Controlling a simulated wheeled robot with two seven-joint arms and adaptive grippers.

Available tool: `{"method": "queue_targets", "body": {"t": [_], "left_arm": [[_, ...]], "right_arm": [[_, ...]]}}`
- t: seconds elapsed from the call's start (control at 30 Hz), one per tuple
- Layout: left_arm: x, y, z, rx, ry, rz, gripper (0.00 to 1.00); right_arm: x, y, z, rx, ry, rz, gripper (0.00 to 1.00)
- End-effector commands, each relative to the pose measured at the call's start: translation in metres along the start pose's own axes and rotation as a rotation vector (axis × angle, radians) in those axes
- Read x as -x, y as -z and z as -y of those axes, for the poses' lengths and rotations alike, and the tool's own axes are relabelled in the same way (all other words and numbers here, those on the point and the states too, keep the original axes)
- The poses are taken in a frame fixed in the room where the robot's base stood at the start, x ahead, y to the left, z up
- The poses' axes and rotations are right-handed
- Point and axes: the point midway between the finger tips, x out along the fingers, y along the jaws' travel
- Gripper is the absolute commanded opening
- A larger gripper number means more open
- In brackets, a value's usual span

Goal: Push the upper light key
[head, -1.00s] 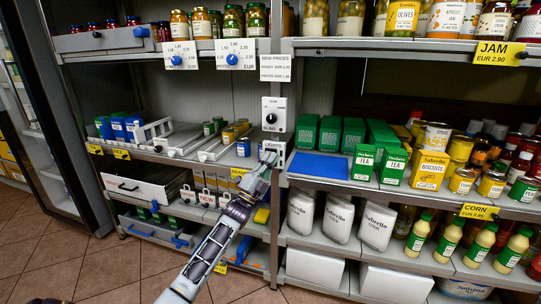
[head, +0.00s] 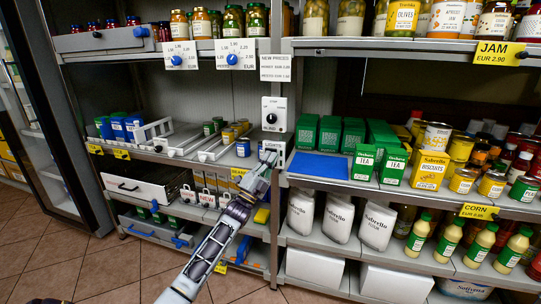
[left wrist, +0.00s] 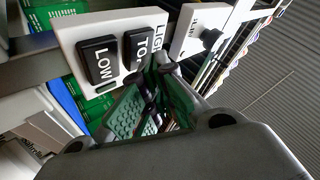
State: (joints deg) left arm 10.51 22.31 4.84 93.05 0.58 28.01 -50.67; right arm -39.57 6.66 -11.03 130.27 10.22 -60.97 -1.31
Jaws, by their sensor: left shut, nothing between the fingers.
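The light panel (left wrist: 70,35) is a white plate with two black keys in the left wrist view. One key (left wrist: 100,61) reads LOW. The upper key (left wrist: 137,47) reads TO, with its last letter hidden at the gripper's edge. In the head view the panel (head: 279,146) is on the shelf post, mostly behind my gripper. My left gripper (head: 268,156) is shut and empty. In the left wrist view its fingertips (left wrist: 158,75) are close beside the TOP key; I cannot tell whether they touch it. My right gripper is not in view.
A white plate with a black BLIND knob (head: 270,117) is just above the light panel. A blue mat (head: 319,165) and green tea boxes (head: 363,161) are on the shelf to the right.

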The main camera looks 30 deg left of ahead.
Motion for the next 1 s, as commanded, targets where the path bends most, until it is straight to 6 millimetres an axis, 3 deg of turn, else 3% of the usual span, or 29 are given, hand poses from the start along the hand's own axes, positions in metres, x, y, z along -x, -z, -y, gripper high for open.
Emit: {"method": "queue_targets", "body": {"t": [1.0], "left_arm": [[0.0011, 0.0010, 0.0019, 0.001, 0.000, 0.001, 0.00]], "right_arm": [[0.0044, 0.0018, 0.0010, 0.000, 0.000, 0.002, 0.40]]}}
